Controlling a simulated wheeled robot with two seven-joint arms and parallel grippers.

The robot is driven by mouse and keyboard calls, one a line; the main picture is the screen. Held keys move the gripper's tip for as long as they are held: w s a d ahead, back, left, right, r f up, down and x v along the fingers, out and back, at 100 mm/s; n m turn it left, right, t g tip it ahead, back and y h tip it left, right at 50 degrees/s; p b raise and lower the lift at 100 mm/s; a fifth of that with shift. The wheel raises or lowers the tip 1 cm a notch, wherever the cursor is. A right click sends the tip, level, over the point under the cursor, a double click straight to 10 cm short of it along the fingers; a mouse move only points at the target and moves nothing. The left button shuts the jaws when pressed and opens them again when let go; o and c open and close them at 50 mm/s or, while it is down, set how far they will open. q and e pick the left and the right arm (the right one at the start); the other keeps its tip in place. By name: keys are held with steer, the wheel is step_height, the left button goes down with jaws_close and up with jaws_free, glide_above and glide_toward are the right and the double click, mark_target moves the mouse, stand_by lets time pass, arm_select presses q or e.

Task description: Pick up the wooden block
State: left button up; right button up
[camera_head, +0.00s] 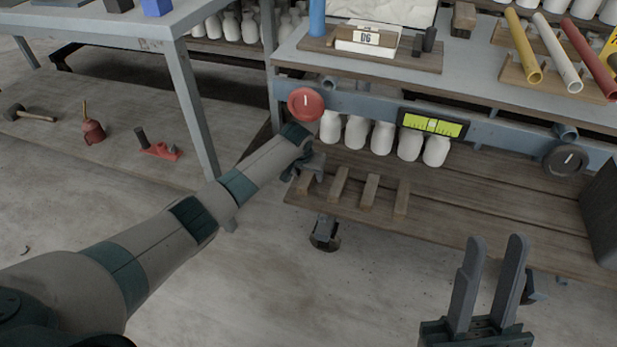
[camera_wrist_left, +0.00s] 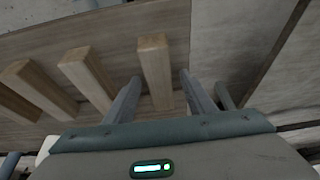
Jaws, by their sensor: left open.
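Several wooden blocks lie in a row on the lower plank shelf (camera_head: 500,200) of the bench, near its front left edge. The leftmost wooden block (camera_head: 305,184) is partly hidden by my left gripper (camera_head: 305,168) in the head view. In the left wrist view this wooden block (camera_wrist_left: 156,65) shows between the two open fingers of my left gripper (camera_wrist_left: 160,84), with a gap on each side. I cannot tell whether the fingertips reach down beside it. My right gripper (camera_head: 496,248) is open and empty in front of the shelf, at the lower right.
Other wooden blocks (camera_wrist_left: 87,72) lie close beside it. White bottles (camera_head: 383,138) stand behind them on the shelf. Above are a bench beam with a red disc (camera_head: 306,104) and a yellow-green level (camera_head: 432,123).

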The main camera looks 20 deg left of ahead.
arm_select(q)
steer(key=shift+c, duration=0.6)
steer(key=c, duration=1)
steer(key=shift+c, duration=0.2)
steer(key=shift+r, duration=0.15)
